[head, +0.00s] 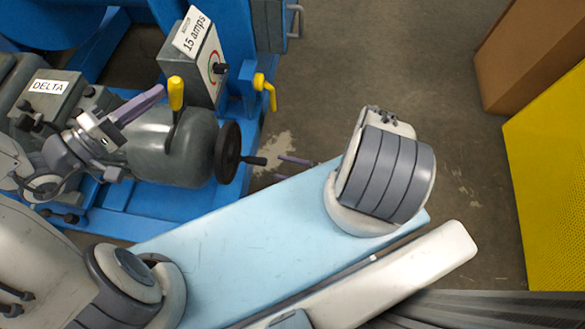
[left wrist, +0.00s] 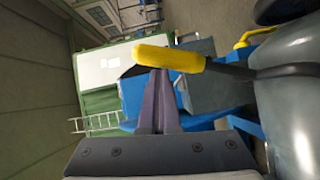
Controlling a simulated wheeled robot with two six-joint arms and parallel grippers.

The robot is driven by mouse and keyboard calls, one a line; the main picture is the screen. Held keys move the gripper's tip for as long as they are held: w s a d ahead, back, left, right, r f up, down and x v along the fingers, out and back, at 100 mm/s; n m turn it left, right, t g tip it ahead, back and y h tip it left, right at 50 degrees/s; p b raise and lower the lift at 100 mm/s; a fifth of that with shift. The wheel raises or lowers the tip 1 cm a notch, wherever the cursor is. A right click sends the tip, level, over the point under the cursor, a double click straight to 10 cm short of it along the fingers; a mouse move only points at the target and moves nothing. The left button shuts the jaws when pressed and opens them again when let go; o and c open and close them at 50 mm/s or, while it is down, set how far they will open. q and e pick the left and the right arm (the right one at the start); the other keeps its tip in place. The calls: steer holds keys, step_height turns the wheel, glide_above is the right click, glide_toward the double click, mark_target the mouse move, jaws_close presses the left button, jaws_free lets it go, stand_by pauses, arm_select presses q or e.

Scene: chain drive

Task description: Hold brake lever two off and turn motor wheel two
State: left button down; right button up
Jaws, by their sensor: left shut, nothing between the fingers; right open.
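A yellow-handled lever (head: 176,93) stands up from a grey-green motor (head: 150,145); no number shows on it. My left gripper (head: 161,91) is shut and empty, its purple fingertips close beside the yellow handle. In the left wrist view the handle (left wrist: 172,58) crosses just at the tips of the shut fingers (left wrist: 160,75); I cannot tell whether they touch. A black handwheel (head: 228,152) with a crank knob (head: 256,161) is on the motor's right end. My right gripper (head: 279,167) is open, its two thin fingers pointing at the knob from the right, a short gap away.
A grey box (head: 195,65) labelled "15 amps" with a dial stands behind the motor. A second yellow lever (head: 265,90) is on the blue frame (head: 246,115). A box labelled "DELTA" (head: 48,92) is at left. A yellow panel (head: 550,170) and a brown box (head: 525,50) stand at right.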

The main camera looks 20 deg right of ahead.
steer(key=shift+v, duration=1.35)
steer(key=shift+w+n+g, duration=0.1)
steer(key=shift+n+g, duration=0.3)
steer(key=c, duration=0.9)
steer(key=n+g, duration=0.2)
steer(key=n, duration=0.1)
steer(key=w+n+g+y, duration=0.1)
steer(key=n, duration=0.1)
steer(key=shift+d+r, duration=0.2)
steer(key=shift+r, duration=0.15)
jaws_close()
steer(key=w+a+r+m+g+h, duration=0.2)
steer(key=w+r+m+g+h, duration=0.5)
steer(key=m, duration=0.6)
steer(key=w+a+r+m+g+h, duration=0.1)
steer(key=w+r+m+g+h, duration=0.6)
steer(key=w+m, duration=0.4)
steer(key=shift+a+m+h, duration=0.4)
steer(key=shift+m+h, duration=0.5)
